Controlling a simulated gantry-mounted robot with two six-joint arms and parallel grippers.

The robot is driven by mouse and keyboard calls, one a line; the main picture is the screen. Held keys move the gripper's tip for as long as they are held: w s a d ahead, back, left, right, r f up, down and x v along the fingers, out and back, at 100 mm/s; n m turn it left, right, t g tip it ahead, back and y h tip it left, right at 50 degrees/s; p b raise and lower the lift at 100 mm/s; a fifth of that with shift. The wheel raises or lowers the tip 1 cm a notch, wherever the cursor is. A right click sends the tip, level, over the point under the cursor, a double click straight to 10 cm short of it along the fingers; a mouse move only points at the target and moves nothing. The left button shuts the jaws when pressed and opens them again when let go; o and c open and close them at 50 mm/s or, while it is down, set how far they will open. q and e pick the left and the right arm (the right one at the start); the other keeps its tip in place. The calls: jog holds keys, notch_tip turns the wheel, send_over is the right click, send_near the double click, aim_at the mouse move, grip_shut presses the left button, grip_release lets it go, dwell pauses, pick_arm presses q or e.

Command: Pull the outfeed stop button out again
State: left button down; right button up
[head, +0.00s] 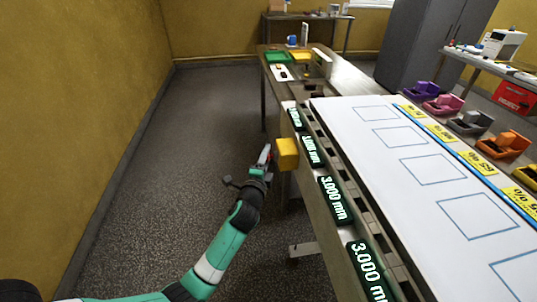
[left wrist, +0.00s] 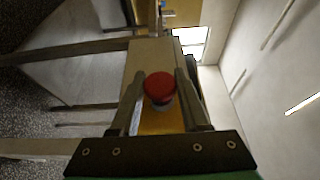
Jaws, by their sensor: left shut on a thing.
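The outfeed stop button is a red mushroom button (left wrist: 160,86) in the left wrist view, in front of a yellow box (left wrist: 160,122). In the head view the yellow box (head: 287,153) is fixed to the near left side of the long table. My left gripper (head: 266,154) is beside the left face of this box, with its fingers on either side of the red button, shut on it. In the head view the button is mostly hidden by the fingers. My right gripper is not in view.
The white board (head: 400,150) on the table has blue-outlined rectangles, with coloured holders (head: 503,146) beyond. The floor (head: 190,130) left of the table is clear.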

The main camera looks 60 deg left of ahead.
pick_arm(q)
jog(key=c, duration=0.8)
grip_release()
jog(key=shift+s, duration=0.1)
jog(key=o, duration=0.4)
jog(key=shift+s+a, duration=0.1)
jog(key=shift+s, duration=0.05)
jog(key=p+v, duration=0.3)
jog(key=v, duration=0.8)
jog(key=shift+s+d, duration=0.1)
jog(key=shift+d, duration=0.2)
